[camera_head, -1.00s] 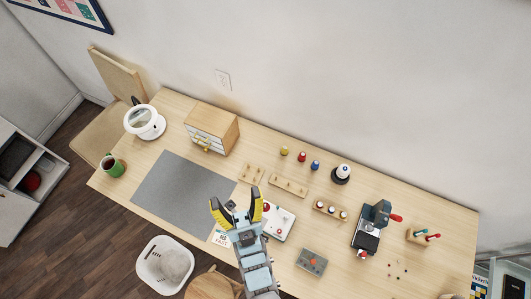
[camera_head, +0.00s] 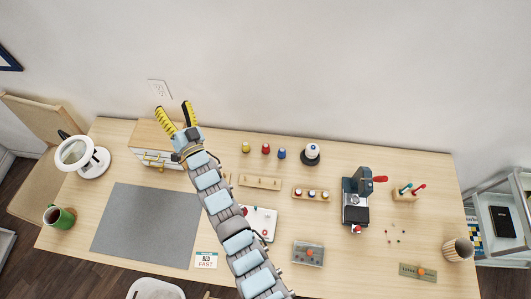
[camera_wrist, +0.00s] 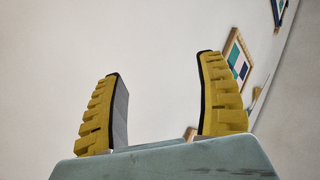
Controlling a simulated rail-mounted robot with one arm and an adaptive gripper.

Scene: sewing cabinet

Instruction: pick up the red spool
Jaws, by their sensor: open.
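The red spool (camera_head: 266,148) stands upright on the table near the wall, between a yellow spool (camera_head: 245,147) and a blue spool (camera_head: 282,154). My gripper (camera_head: 174,112) is open and empty, raised in front of the small drawer cabinet, to the left of the red spool in the head view. In the wrist view my gripper (camera_wrist: 160,105) shows two yellow ribbed fingers spread apart with only wall between them. The red spool is not in the wrist view.
The wooden drawer cabinet (camera_head: 150,142) stands behind my gripper. A black-and-white round device (camera_head: 311,154) stands right of the blue spool. A wooden rack (camera_head: 260,182) lies in front of the spools. A press (camera_head: 356,200) stands farther right. The grey mat (camera_head: 146,226) is bare.

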